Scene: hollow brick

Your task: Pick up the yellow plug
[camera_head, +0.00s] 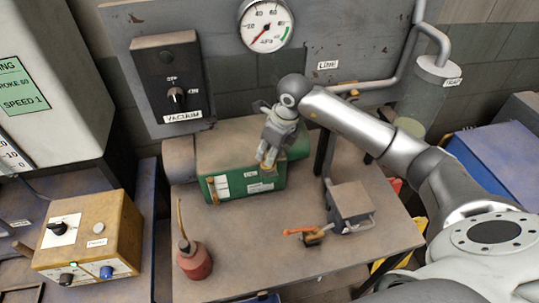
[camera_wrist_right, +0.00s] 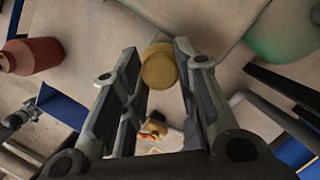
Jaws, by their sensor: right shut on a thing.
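The yellow plug (camera_wrist_right: 159,66) is a short round piece, seen between the fingertips of my right gripper (camera_wrist_right: 158,72) in the right wrist view. The gripper is shut on it. In the head view my right gripper (camera_head: 267,156) points down in front of the green pump housing (camera_head: 232,150), and the plug (camera_head: 268,170) shows as a small yellow spot under its fingertips. In the wrist view the plug hangs over the table with the green housing off to the upper right. My left gripper is in neither view.
A red oil can (camera_head: 194,259) stands at the table's front left. An orange-handled valve (camera_head: 312,235) and a grey box (camera_head: 350,204) sit on the right. A yellow control box (camera_head: 90,239) is at far left. The table's middle (camera_head: 250,235) is clear.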

